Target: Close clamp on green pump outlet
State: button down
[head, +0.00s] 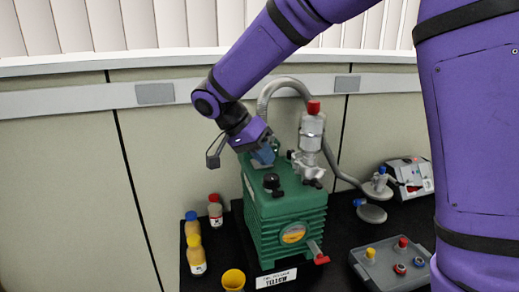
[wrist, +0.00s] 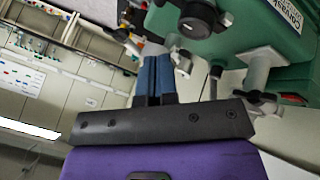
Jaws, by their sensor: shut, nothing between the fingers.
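The green pump (head: 285,215) stands on the black bench top, and its green body also shows at the upper right of the wrist view (wrist: 285,85). Metal fittings rise from its top. A grey metal cylinder with a red cap (head: 312,128) stands on one, with a clamp-like fitting (head: 305,165) round its base. I cannot tell whether that clamp is open or shut. My gripper (head: 264,155) is above the pump's back left top, left of the cylinder. Its blue fingers (wrist: 157,75) are together and empty, close to a small metal fitting (wrist: 183,63). The gripper partly hides the fitting behind it.
A grey hose (head: 268,92) arches behind the pump. Bottles (head: 195,255) and a yellow cup (head: 233,280) stand at left. A grey tray (head: 375,262) with coloured caps lies at right. A black knob (head: 271,182) sticks up from the pump top. The wall is close behind.

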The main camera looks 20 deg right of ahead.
aim_at(322, 172)
jog(key=x, duration=0.5)
jog(key=shift+s+d+f, duration=0.1)
jog(key=shift+s+d, duration=1.4)
jog(key=shift+s+d+n+t, duration=0.2)
jog(key=shift+d+n+t, duration=0.1)
jog(key=shift+n, duration=0.3)
jog(key=shift+s+d+n+t, duration=0.2)
jog(key=shift+d+n+t, duration=0.2)
jog(key=shift+n, duration=0.2)
jog(key=d+n+t, duration=0.2)
jog(key=n, duration=0.1)
jog(key=shift+s+d, duration=0.3)
jog(key=shift+w+d, duration=0.2)
jog(key=shift+d, duration=1.45)
